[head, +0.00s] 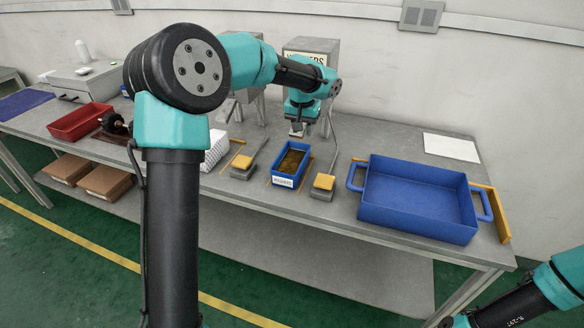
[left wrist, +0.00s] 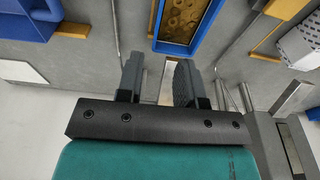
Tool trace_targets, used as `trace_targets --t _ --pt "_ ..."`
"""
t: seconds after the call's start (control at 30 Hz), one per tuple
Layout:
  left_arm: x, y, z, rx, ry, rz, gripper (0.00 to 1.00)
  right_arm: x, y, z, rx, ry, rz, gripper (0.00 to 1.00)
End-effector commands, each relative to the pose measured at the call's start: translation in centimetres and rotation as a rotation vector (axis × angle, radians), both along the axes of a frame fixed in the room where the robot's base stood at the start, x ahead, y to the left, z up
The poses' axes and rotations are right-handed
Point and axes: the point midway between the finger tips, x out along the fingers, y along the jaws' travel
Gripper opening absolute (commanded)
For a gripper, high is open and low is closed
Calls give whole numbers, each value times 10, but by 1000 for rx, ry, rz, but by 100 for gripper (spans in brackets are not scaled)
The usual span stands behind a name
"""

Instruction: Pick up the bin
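A small blue bin (head: 284,182) with a white label on its front stands on the workbench, with brownish-gold small parts inside. It also shows at the top of the left wrist view (left wrist: 172,47), cut off by the frame edge. My left gripper (head: 297,130) is above the bench, behind the bin and apart from it. In the left wrist view its two fingers (left wrist: 158,82) are spread with nothing held between them. My right arm enters at the lower right of the head view; its fingers are out of the frame.
Yellow-tipped grey pieces (head: 323,182) flank the bin. A large blue tote (head: 412,214) with handles stands to the right, and a white box (head: 216,148) to the left. A grey dispenser (head: 318,46) stands behind the left gripper. A red tray (head: 80,121) lies far left.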

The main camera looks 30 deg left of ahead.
Motion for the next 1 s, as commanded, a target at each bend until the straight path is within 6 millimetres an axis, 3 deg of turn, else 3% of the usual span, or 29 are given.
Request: trace_targets --t 0.63,0.8,1.0 --pt "15 3 -103 0 3 -1 34 0 0 0 0 0 0 43" --pt "17 2 -115 -1 1 0 34 0 0 0 0 0 0 43" --pt "17 2 -115 -1 0 0 34 0 0 0 0 0 0 43"
